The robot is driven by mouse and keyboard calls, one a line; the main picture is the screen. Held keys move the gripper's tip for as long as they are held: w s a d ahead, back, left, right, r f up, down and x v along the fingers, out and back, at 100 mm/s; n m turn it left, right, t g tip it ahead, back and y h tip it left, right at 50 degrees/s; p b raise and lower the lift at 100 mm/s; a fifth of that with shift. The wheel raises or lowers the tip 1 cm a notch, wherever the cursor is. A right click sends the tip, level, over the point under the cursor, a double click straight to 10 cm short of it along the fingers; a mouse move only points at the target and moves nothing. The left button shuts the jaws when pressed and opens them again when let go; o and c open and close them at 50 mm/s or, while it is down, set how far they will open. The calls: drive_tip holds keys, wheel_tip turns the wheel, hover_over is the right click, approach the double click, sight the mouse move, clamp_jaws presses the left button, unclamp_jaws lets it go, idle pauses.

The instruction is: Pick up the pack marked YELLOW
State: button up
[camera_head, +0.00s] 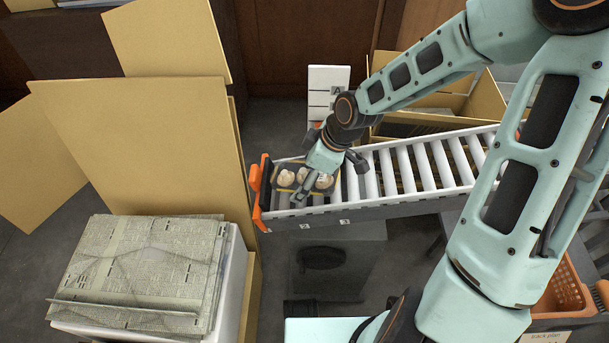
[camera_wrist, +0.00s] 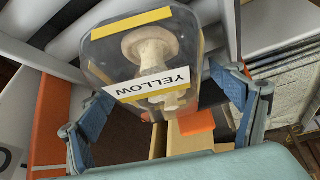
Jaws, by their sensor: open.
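The pack marked YELLOW (camera_wrist: 165,55) is a clear-wrapped tray of pale mushrooms with a yellow-edged white label reading YELLOW. In the head view, a dark mushroom pack (camera_head: 287,179) lies on the rollers at the left end of the conveyor; its label is not readable there. My gripper (camera_head: 318,181) is right over that pack, pointing down. In the wrist view, the blue fingers of my gripper (camera_wrist: 163,105) are spread wide, one on each side of the pack's near end. I cannot tell whether either finger touches it.
The roller conveyor (camera_head: 405,170) has an orange end stop (camera_head: 257,185) beside the pack. Open cardboard boxes (camera_head: 150,140) stand left and behind. A newspaper-covered white container (camera_head: 150,265) is at front left. An orange basket (camera_head: 560,290) is at lower right. Rollers right of the pack are clear.

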drive_tip(key=shift+c, duration=0.2)
drive_tip(key=c, duration=1.2)
